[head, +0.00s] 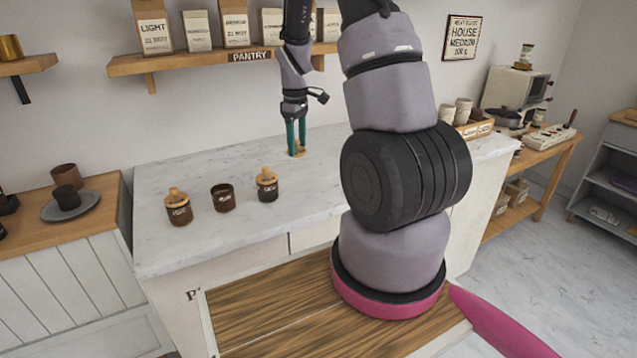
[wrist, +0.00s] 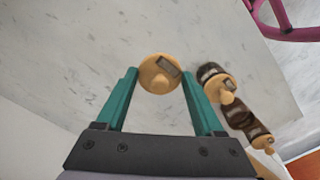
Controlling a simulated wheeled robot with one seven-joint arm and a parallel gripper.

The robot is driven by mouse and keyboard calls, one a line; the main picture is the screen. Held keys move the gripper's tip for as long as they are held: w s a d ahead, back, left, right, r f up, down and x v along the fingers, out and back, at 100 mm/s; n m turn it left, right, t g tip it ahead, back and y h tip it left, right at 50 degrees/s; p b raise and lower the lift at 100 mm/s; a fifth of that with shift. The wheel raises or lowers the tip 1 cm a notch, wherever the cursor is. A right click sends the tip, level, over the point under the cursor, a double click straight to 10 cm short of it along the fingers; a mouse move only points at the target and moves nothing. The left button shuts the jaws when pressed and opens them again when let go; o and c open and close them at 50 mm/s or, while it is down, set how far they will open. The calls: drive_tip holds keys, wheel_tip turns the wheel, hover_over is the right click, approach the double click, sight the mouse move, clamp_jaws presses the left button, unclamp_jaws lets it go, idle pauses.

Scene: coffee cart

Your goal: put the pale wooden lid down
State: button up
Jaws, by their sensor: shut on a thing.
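The pale wooden lid (wrist: 154,78) is a round disc with a knob, held between the green fingers of my gripper (wrist: 160,72). In the head view the lid (head: 299,153) shows small under my gripper (head: 296,146), low at the white counter (head: 330,165). I cannot tell whether it touches the counter. To the left, an open dark jar (head: 223,198) stands without a lid between two lidded jars, one on its left (head: 179,210) and one on its right (head: 267,188). The jars also show right of my gripper in the wrist view (wrist: 240,114).
A pantry shelf (head: 200,60) with several bags hangs on the wall behind my arm. A plate (head: 85,207) with a dark cup stands on the left side counter. The marble around the lid is clear; the jars are the nearest obstacles.

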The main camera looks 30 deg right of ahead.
sight(318, 183)
drive_tip(key=s+d+n, duration=0.3)
drive_tip(key=d+n, duration=0.2)
drive_tip(key=n, duration=0.3)
wheel_tip(318, 183, down, 10)
drive_tip(key=shift+d, duration=0.1)
drive_tip(key=shift+f, duration=0.15)
drive_tip(key=o, duration=1.3)
